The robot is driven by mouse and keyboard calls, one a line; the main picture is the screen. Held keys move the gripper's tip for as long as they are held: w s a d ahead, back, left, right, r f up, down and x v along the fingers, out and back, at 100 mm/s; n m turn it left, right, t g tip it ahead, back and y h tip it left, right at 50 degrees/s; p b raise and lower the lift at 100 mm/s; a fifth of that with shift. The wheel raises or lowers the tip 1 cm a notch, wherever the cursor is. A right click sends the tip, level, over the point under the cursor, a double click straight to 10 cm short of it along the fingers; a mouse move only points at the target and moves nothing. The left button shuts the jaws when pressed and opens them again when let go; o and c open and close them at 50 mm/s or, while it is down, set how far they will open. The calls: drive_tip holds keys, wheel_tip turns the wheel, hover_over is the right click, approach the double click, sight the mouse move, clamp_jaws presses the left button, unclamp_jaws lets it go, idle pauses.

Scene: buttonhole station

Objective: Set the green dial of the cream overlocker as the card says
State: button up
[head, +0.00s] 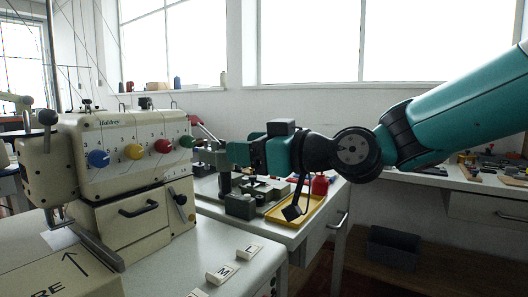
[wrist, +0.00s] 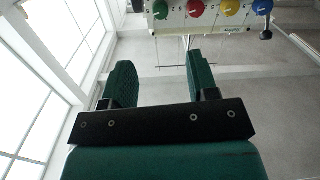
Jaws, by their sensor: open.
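The cream overlocker (head: 125,165) stands at the left in the head view, with blue, yellow, red and green dials in a row. The green dial (head: 187,141) is the rightmost there, partly cut by the machine's edge, and its pointer setting is too small to read. In the wrist view the green dial (wrist: 160,9) shows at the top edge, beyond the fingers. My gripper (wrist: 161,75) is open and empty, with a wide gap between its green fingers. In the head view my gripper (head: 238,153) is right of the green dial and apart from it. I cannot identify the card.
White tiles lettered M (head: 222,273) and L (head: 249,251) lie on the front table, near a partly cut sign (head: 65,278) with an arrow and "RE".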

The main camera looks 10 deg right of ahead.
drive_tip(key=shift+v, duration=1.55)
drive_tip(key=s+d+f+m+g+h+p, duration=0.15)
drive_tip(key=s+d+f+g+h, duration=0.35)
drive_tip(key=s+f, duration=0.5)
drive_tip(key=s+d+f+m+g+h, duration=0.3)
drive_tip(key=s+f+g+h, duration=0.3)
drive_tip(key=s, duration=0.8)
wheel_tip(320, 180, up, 24)
drive_tip(key=y+p, duration=0.1)
drive_tip(key=p, duration=2.3)
drive_tip(key=shift+w+y+p, duration=0.3)
drive_tip(key=shift+w+p, duration=0.1)
